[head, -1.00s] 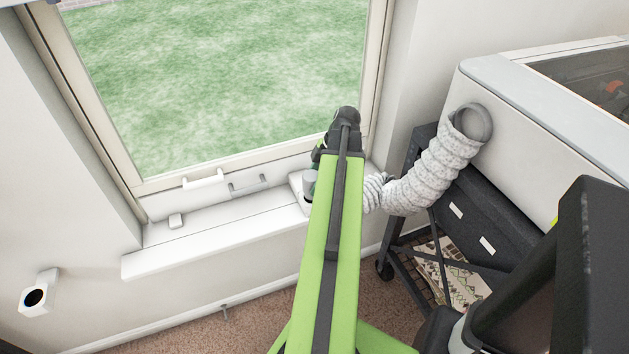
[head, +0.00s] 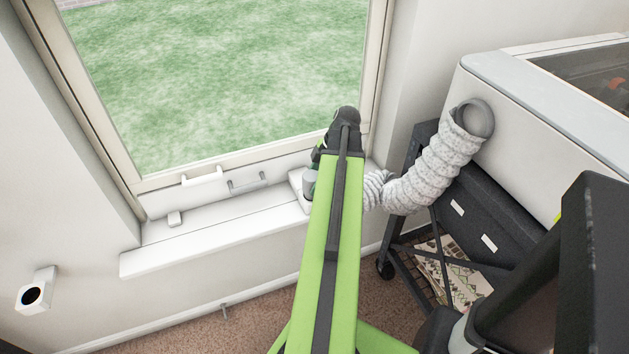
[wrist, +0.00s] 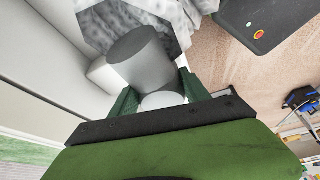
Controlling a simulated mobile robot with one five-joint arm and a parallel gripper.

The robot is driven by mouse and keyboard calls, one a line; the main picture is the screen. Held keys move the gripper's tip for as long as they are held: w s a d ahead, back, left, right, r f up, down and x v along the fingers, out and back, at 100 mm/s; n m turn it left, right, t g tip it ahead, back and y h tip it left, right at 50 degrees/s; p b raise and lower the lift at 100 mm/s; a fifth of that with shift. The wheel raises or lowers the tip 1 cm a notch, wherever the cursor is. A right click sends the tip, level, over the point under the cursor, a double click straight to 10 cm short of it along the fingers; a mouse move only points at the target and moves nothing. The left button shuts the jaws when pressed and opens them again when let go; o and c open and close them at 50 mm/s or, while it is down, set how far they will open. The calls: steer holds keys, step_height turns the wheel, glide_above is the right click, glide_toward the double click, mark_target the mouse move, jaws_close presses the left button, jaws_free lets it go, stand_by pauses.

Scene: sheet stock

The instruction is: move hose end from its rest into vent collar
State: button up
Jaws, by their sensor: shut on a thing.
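The hose end is a grey cylinder (head: 309,181) at the right of the window sill, partly hidden behind my arm. In the wrist view the grey cylinder (wrist: 140,56) stands at the fingers, with pale ribbed hose behind it. My gripper (wrist: 156,88) is shut on the hose end; its green fingers lie on either side of it. A white block (head: 298,180), apparently the rest, is under or beside the hose end; contact cannot be told. A white fitting with a dark round opening, apparently the vent collar (head: 48,278), is on the wall at lower left.
The pale hose (head: 423,183) runs from the grey machine (head: 545,125) down to the sill. A dark cart (head: 455,240) stands below the machine. Space before the wall at left looks clear.

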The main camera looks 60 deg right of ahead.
steer(key=shift+f+b, duration=0.5)
steer(key=shift+f, duration=0.05)
stand_by(0.8)
steer(key=shift+f+b, duration=0.3)
steer(key=shift+f+b, duration=0.5)
stand_by(0.8)
stand_by(0.4)
steer(key=shift+s+f, duration=0.1)
jaws_close()
steer(key=o, duration=2)
jaws_free()
